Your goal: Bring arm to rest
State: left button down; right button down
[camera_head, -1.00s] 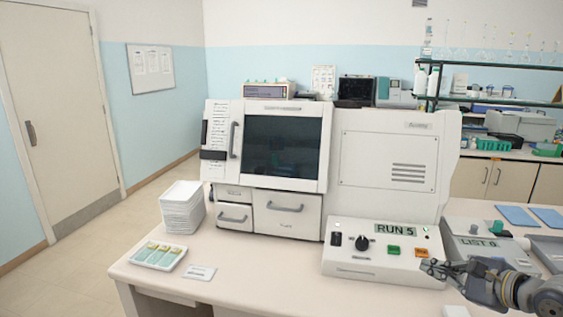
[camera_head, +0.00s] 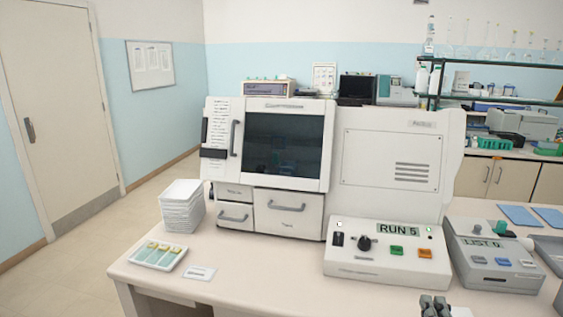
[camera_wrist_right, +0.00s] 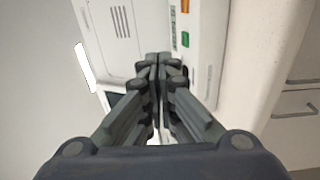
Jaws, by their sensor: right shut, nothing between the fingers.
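My right gripper (camera_head: 434,305) shows at the bottom edge of the head view, in front of the control panel of the staining machine. Its fingers are together and hold nothing. The right wrist view shows the same closed fingers (camera_wrist_right: 158,62) pointing towards the machine. My left gripper is not in view. The white staining machine (camera_head: 390,170) stands on the table with its dark-windowed door shut. Its control panel (camera_head: 365,268) reads RUN 5 and has a black knob, a green button and an orange button.
A grey box reading LIST 0 (camera_head: 492,262) stands right of the panel. A stack of white trays (camera_head: 182,207) and a tray with slides (camera_head: 159,257) are at the table's left. Shelves with glassware are behind.

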jog(key=s+a+f+m+g, duration=0.1)
jog(key=s+f+m+g, duration=0.9)
jog(key=f, duration=0.5)
jog(key=s+a+f+m+g+y, duration=0.2)
jog(key=s+a+f, duration=0.25)
jog(key=s, duration=0.35)
jog(key=s+a+f+m+g+y, duration=0.1)
jog(key=s+a+f+m+g, duration=0.15)
jog(key=s+a+f, duration=0.35)
notch_tip(320, 180, down, 24)
jog(key=s+d+n+g, duration=0.1)
jog(key=s, duration=0.2)
jog(key=s+d+f+g, duration=0.1)
jog(key=s+d+f, duration=0.2)
jog(key=s+f, duration=1.2)
jog(key=shift+s+d+f, duration=0.15)
jog(key=shift+s, duration=0.6)
jog(key=shift+g, duration=0.25)
